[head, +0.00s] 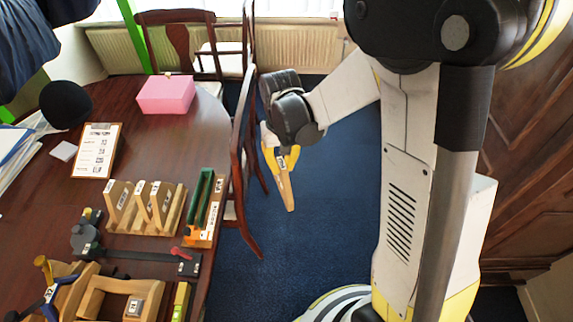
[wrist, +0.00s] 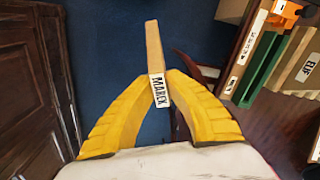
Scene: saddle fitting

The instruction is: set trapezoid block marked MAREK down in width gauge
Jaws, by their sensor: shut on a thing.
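My gripper (head: 281,154), with yellow fingers, is shut on a long, tapering wooden block (head: 286,188). In the wrist view the block (wrist: 154,48) carries a white label reading MAREK between the fingertips (wrist: 160,84). It hangs tip downward over the blue floor, right of the table and apart from it. I cannot tell which is the width gauge.
The dark table (head: 150,150) has a pink box (head: 166,94), a clipboard (head: 97,150) and a black hat (head: 66,104). Clamps and wooden frames (head: 118,287) crowd its near end. A chair (head: 243,150) stands at the table's right edge, between my gripper and the table.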

